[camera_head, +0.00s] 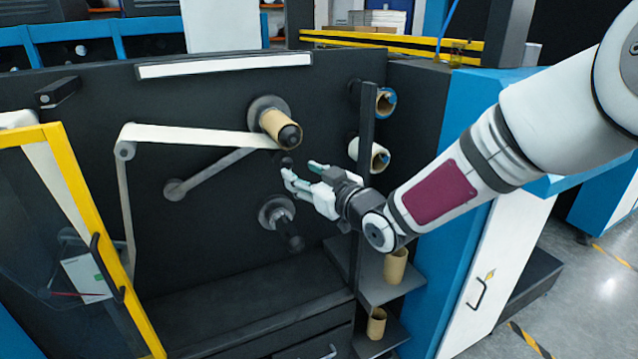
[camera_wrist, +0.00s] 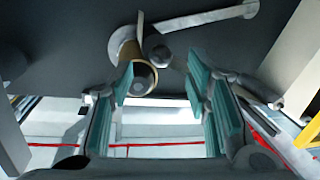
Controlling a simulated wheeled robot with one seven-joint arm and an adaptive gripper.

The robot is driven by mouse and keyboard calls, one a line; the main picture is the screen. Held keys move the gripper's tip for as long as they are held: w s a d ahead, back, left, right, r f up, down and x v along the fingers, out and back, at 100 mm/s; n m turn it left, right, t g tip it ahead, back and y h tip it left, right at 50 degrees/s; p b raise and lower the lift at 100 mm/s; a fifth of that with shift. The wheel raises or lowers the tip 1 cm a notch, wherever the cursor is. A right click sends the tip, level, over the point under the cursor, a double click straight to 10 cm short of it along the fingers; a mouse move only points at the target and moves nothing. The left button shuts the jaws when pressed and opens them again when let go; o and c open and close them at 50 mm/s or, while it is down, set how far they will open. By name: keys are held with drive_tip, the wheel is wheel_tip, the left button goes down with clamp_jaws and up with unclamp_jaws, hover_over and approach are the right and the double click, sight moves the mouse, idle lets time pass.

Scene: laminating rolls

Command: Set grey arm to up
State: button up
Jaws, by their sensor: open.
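The grey arm (camera_head: 222,170) is a flat bar on the dark machine panel. It slopes from a round pivot (camera_head: 175,190) at lower left up to a dark knob (camera_head: 284,161) at its right end, just below the upper cardboard core. My gripper (camera_head: 292,178) is open and empty, just below and beside that knob. In the wrist view, the grey arm (camera_wrist: 205,17) runs across the top, and the dark knob (camera_wrist: 159,54) shows beyond the gap between my open green-padded fingers (camera_wrist: 158,85). I cannot tell whether a finger touches the knob.
A cardboard core (camera_head: 278,127) on a spindle, with a white web (camera_head: 200,137) running left, sits just above my gripper. A lower empty spindle (camera_head: 279,213) juts out below. A dark post (camera_head: 366,140) and shelves with cores stand right. A yellow-framed guard (camera_head: 72,180) stands left.

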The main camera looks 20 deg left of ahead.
drive_tip(key=v, duration=0.6)
idle(0.3)
drive_tip(key=s+d+r+m+h+p, duration=0.1)
drive_tip(key=s+d+r+m+h, duration=0.2)
drive_tip(key=d, duration=0.7)
drive_tip(key=d+r+m+t+h+p, duration=0.1)
drive_tip(key=d+m+h, duration=0.1)
drive_tip(key=d+h, duration=0.6)
drive_tip(key=s+d+r+m+h+p, duration=0.1)
drive_tip(key=s+d+r+m+h, duration=0.15)
drive_tip(key=d, duration=0.95)
drive_tip(key=s+d+m+g+p, duration=0.1)
drive_tip(key=s+d, duration=0.5)
drive_tip(key=s, duration=0.6)
drive_tip(key=s+d+m+g+h+p, duration=0.1)
drive_tip(key=s+d+m+g, duration=0.3)
drive_tip(key=s, duration=0.8)
drive_tip(key=shift+s+d+m, duration=0.2)
drive_tip(key=shift+d+m, duration=0.65)
drive_tip(key=shift+d, duration=0.3)
